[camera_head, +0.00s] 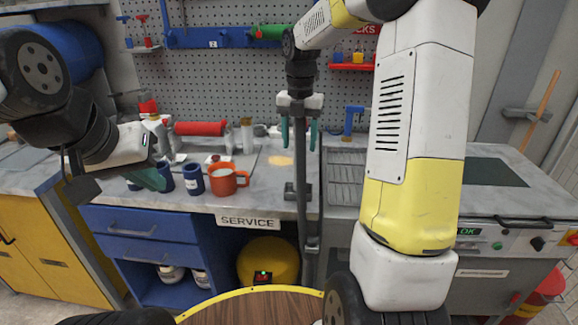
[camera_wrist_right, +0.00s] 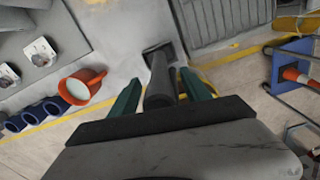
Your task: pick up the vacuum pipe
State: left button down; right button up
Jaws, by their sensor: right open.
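The vacuum pipe (camera_head: 302,200) is a dark grey upright tube standing in front of the workbench, with a side bracket partway down. My right gripper (camera_head: 299,138) hangs fingers-down at its upper end, with one teal finger on each side of the pipe. In the right wrist view, the pipe (camera_wrist_right: 160,80) lies between the open fingers of my right gripper (camera_wrist_right: 162,90); whether they touch it I cannot tell. My left gripper (camera_head: 152,178) is at the left, over the bench front near the blue mugs and away from the pipe. Its finger gap is not clear.
An orange mug (camera_head: 226,180) and blue mugs (camera_head: 193,179) stand on the bench, left of the pipe. A wire rack (camera_head: 345,175) is right of it. A pegboard (camera_head: 235,85) stands behind. A wooden round top (camera_head: 255,308) is in front.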

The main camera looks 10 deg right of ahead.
grip_shut()
jog(key=shift+r, duration=0.15)
